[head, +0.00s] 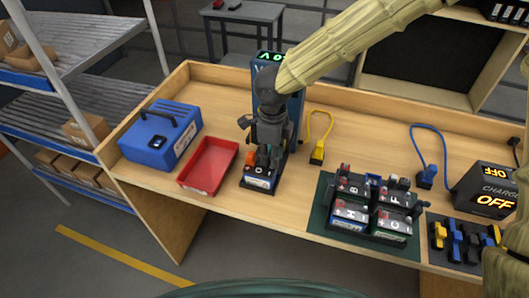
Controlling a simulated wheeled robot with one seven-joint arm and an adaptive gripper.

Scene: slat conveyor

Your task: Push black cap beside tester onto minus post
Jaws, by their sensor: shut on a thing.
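My gripper (267,147) points down over a battery (259,183) in front of the blue tester (289,106), whose green display is partly covered by my arm. The fingers are shut on a small dark thing, which seems to be the black cap; they mostly hide it. The battery has a white and blue label and sits on a black base at the tester's foot. An orange piece (250,157) shows at the left of its top. The minus post is hidden by my gripper, so I cannot tell whether the cap touches it.
A red tray (233,148) and a blue toolbox (152,145) stand to the left. A yellow connector (317,156) on a cable lies right of the tester. Several batteries stand on a green mat (318,220). A charger (485,187) reading OFF is at the right, behind a dark rack of coloured pieces.

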